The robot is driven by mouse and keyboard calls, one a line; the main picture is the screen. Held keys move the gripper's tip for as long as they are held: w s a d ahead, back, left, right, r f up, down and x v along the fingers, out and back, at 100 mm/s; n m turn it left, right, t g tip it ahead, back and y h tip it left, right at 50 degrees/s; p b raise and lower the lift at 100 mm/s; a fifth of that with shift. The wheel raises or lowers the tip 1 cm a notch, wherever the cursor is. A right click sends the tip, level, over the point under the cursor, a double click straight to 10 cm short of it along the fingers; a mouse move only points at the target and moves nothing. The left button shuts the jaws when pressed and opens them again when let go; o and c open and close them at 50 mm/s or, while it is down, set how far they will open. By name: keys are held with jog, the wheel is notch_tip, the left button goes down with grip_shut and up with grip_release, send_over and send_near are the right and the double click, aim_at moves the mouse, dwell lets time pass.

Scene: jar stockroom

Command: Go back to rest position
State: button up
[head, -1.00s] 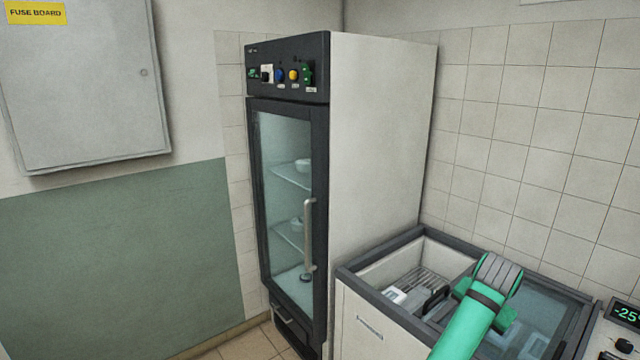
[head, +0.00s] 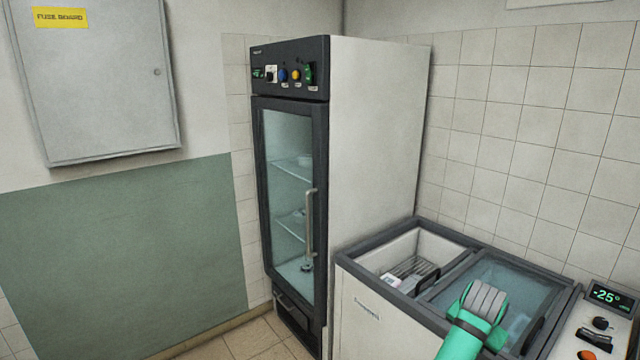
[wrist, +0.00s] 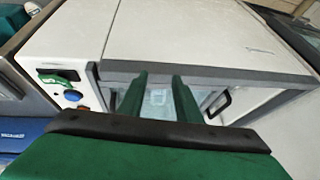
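My gripper (wrist: 160,88) shows in the wrist view as two green fingers with a gap between them. It is open, and nothing is held between the fingers. Beyond the fingertips in that view is the chest freezer (wrist: 190,35), with a dark handle (wrist: 220,103) just to their right. In the head view my green arm (head: 472,335) is at the lower right, in front of the freezer (head: 372,305). The fingers cannot be made out there.
A tall glass-door fridge (head: 375,150) stands shut left of the freezer. The freezer's left part is uncovered, with a rack (head: 418,270) inside; glass (head: 510,285) covers the right. A panel (head: 605,296) reads -25°. A fuse board (head: 105,95) hangs on the left wall.

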jog(key=s+a+f+n+t+h, duration=0.1)
jog(key=s+a+f+n, duration=0.2)
jog(key=f, duration=0.5)
jog(key=s+a+f+t+h, duration=0.1)
jog(key=s+a+f, duration=0.2)
jog(key=s+f, duration=0.35)
jog(key=s+a+f+n+t+h, duration=0.1)
jog(key=s+a+f+n, duration=0.15)
jog(key=f, duration=0.55)
jog(key=s+a+f+n+t+y, duration=0.2)
jog(key=s+a+f+n+t, duration=0.15)
jog(key=s+a, duration=1.1)
jog(key=s+a+r+t+y, duration=0.2)
jog(key=s+a+r, duration=0.5)
jog(key=s, duration=0.4)
jog(key=s+a+r+n+t+y, duration=0.1)
jog(key=s+a+r+t+y, duration=0.1)
jog(key=s+a+r, duration=0.6)
jog(key=v, duration=0.3)
jog(key=shift+s+a+r, duration=0.2)
jog(key=shift+s+a, duration=0.05)
